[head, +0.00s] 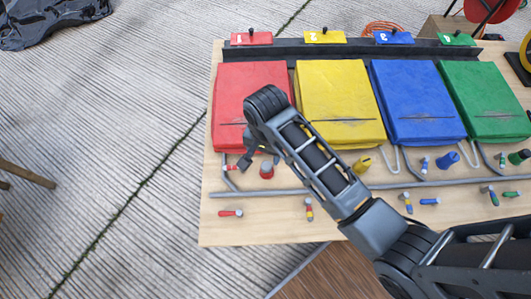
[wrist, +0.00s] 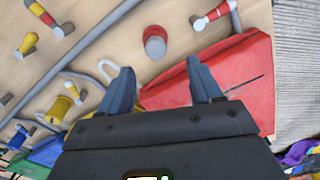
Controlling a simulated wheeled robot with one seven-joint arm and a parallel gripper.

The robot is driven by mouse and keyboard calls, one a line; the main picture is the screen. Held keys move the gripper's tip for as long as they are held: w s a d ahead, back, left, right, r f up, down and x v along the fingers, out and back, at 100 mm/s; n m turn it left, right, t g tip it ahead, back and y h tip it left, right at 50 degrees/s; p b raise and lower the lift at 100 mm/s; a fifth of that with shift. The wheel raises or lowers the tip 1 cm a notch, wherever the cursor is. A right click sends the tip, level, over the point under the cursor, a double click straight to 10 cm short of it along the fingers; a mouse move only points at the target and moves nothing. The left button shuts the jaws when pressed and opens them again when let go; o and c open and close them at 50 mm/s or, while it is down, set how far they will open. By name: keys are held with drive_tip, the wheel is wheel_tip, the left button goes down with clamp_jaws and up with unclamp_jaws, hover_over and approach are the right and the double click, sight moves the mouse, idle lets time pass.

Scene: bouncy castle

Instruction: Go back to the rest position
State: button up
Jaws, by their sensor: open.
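My gripper (head: 262,150) is over the lower edge of the red padded block (head: 250,88) at the left of the wooden board (head: 245,236). In the wrist view my gripper (wrist: 160,78) has its two blue-grey fingers apart with nothing between them. A red knob with a grey top (head: 266,171) is just below it in the head view; the same knob (wrist: 155,42) lies beyond the fingertips in the wrist view. My arm reaches in from the lower right and hides part of the board.
Yellow (head: 340,95), blue (head: 415,95) and green (head: 485,95) blocks continue to the right. Several coloured pegs and a grey rail (head: 260,192) are on the board's lower part. An orange coiled hose (head: 382,28) lies behind. Grooved paving (head: 110,120) at the left is mostly clear.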

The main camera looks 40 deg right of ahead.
idle(0.3)
drive_tip(key=shift+s+a+f, duration=0.1)
drive_tip(key=shift+s+f, duration=0.1)
drive_tip(key=shift+s, duration=0.05)
drive_tip(key=s+a+r+n+t, duration=0.1)
drive_tip(key=s+n+t, duration=0.5)
drive_tip(key=s, duration=0.7)
drive_tip(key=s+d+r+n+t, duration=0.1)
drive_tip(key=s+r+t, duration=0.3)
drive_tip(key=r, duration=0.8)
drive_tip(key=s+r+n+t, duration=0.4)
drive_tip(key=s+r, duration=0.5)
drive_tip(key=r, duration=0.3)
drive_tip(key=shift+d+r+n+t, duration=0.3)
drive_tip(key=shift+d+r+t, duration=0.05)
drive_tip(key=shift+r+t, duration=0.05)
drive_tip(key=shift+s, duration=0.1)
